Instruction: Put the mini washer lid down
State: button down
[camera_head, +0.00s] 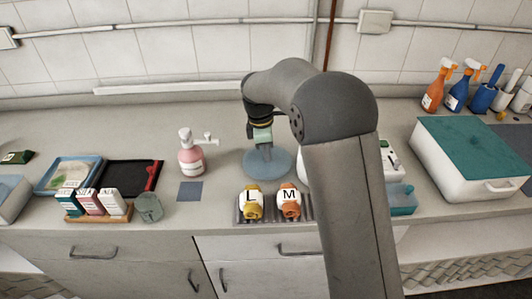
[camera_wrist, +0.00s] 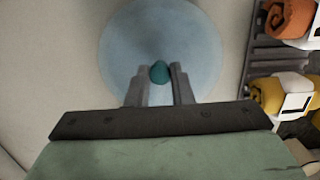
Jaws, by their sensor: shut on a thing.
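The mini washer lid is a round, pale blue, translucent disc (camera_head: 254,168); it fills the upper middle of the wrist view (camera_wrist: 125,45). Its small teal knob (camera_wrist: 160,72) sits between my fingertips. My gripper (camera_head: 266,156) points down over the middle of the disc and is shut on this knob; its two grey fingers also show in the wrist view (camera_wrist: 160,84). The disc looks level, at or just above the counter; I cannot tell whether it touches. My arm hides part of the counter to its right.
A rack with rolled yellow (camera_head: 252,211) and orange (camera_head: 289,209) cloths stands just in front of the disc. A pink pump bottle (camera_head: 191,158) and a flat blue-grey square (camera_head: 190,191) are left. A white box with teal top (camera_head: 470,145) is far right. Counter between bottle and disc is clear.

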jog(key=shift+f, duration=0.55)
jog(key=shift+f, duration=0.2)
jog(key=c, duration=1.3)
grip_release()
jog(key=shift+r, duration=0.1)
